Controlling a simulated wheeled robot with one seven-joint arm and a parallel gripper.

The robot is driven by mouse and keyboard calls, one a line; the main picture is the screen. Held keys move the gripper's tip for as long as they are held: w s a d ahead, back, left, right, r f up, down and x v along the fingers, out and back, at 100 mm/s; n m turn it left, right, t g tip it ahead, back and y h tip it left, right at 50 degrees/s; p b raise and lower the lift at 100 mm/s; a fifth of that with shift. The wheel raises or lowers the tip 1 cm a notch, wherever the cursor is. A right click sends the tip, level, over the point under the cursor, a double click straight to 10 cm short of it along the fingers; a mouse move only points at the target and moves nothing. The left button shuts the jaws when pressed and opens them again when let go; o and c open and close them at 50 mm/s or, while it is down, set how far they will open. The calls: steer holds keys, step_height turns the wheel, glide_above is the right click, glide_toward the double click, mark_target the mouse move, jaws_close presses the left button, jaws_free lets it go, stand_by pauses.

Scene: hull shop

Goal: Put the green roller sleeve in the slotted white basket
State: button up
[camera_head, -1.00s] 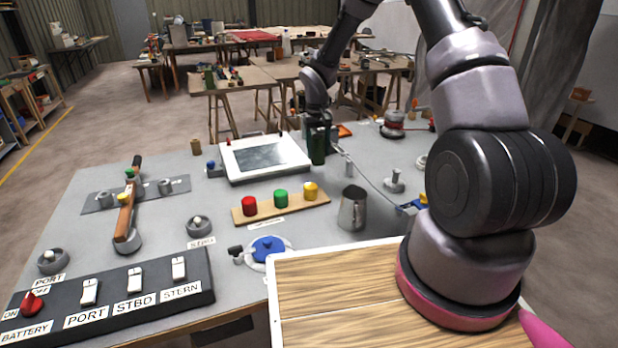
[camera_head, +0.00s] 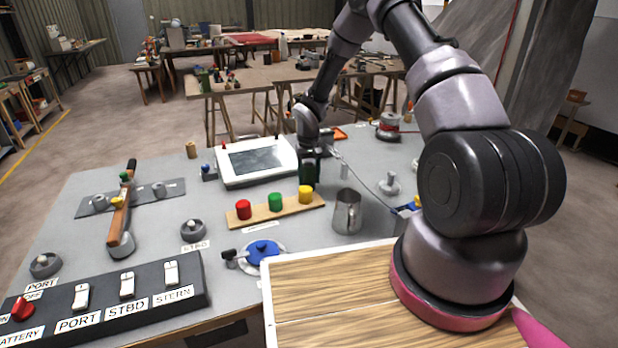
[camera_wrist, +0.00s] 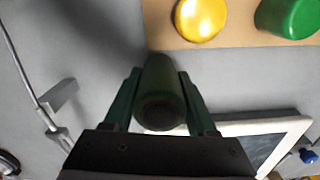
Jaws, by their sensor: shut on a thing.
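The green roller sleeve (camera_wrist: 160,92) is a dark green cylinder between the two fingers of my gripper (camera_wrist: 160,78) in the wrist view. My gripper is shut on it and holds it over the grey table. In the head view my gripper (camera_head: 308,172) hangs beside the right edge of the white-framed screen, behind the yellow button; the sleeve is dark there and hard to tell from the fingers. I cannot make out a slotted white basket in either view.
A wooden strip (camera_head: 258,218) carries red, green and yellow (camera_head: 305,194) buttons. The white-framed screen (camera_head: 257,160) is left of my gripper. A metal jug (camera_head: 347,212) stands in front right.

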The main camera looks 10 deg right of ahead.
steer(key=shift+f, duration=0.1)
steer(key=o, duration=1.4)
steer(key=shift+c, duration=0.2)
step_height(320, 180, up, 12)
steer(key=shift+r, duration=0.2)
steer(key=s+d+r+m+t, duration=0.15)
steer(key=s+r, duration=0.35)
steer(key=r, duration=0.6)
steer(key=s+d+r+t, duration=0.1)
steer(key=s+d+r, duration=0.3)
steer(key=r, duration=0.8)
steer(key=s+d+r+m+t, duration=0.1)
steer(key=s+r+m+t, duration=0.1)
steer(key=s+r, duration=0.7)
steer(key=s, duration=0.3)
steer(key=shift+s+y, duration=0.15)
steer(key=shift+y, duration=0.15)
steer(key=shift+o, duration=0.4)
steer(key=s+r+m+t+y, duration=0.1)
steer(key=s+r+t, duration=0.1)
steer(key=s, duration=0.9)
steer(key=shift+d+r+t, duration=0.15)
steer(key=shift+r+t, duration=0.2)
steer(key=shift+r, duration=0.05)
steer(key=shift+w, duration=0.15)
